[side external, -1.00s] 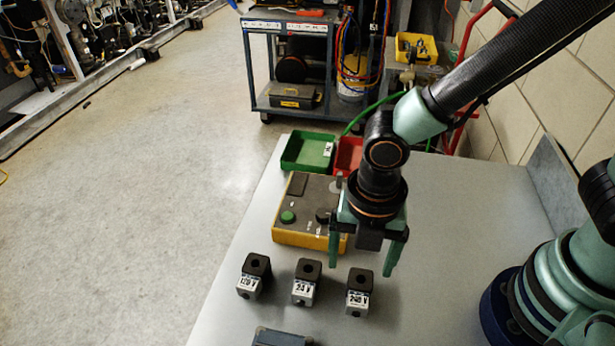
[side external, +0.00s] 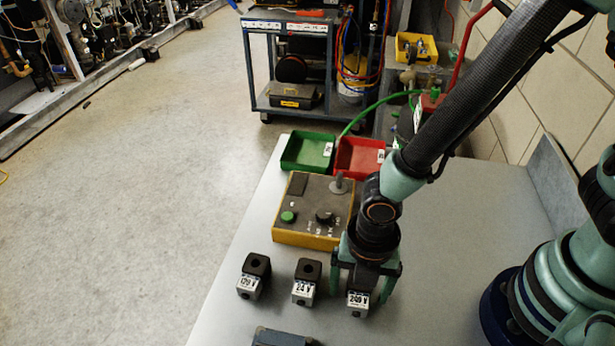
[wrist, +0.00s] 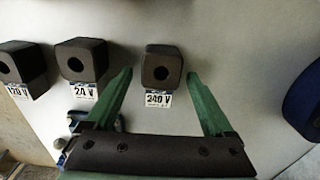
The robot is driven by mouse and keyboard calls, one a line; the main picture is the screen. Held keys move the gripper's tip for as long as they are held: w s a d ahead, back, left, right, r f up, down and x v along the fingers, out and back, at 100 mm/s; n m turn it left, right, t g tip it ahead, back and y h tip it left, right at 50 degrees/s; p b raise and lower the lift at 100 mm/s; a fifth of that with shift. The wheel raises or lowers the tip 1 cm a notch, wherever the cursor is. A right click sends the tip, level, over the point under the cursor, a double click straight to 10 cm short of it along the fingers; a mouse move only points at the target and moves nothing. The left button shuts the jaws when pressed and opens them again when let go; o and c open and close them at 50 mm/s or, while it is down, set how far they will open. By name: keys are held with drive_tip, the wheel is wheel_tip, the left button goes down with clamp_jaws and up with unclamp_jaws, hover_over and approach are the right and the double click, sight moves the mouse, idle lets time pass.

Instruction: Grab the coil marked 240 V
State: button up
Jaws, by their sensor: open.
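The coil marked 240 V (side external: 358,300) stands on the grey table, the rightmost of three black coils with white labels; its top is hidden by my gripper in the side view. In the wrist view the 240 V coil (wrist: 163,68) lies between and just beyond the two green fingertips. My gripper (side external: 363,298) is open, low over the coil, with one finger on each side of it. The 24 V coil (side external: 304,282) stands to its left, and the 120 V coil (side external: 254,276) is farthest left.
A yellow control box (side external: 300,238) with a green button and a knob stands behind the coils. A green tray (side external: 307,152) and a red tray (side external: 357,158) are at the back. A blue-grey object (side external: 283,338) lies at the front edge of the view. The table right of my gripper is clear.

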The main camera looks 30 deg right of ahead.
drive_tip(key=shift+c, duration=0.3)
clamp_jaws()
drive_tip(key=shift+r, duration=0.1)
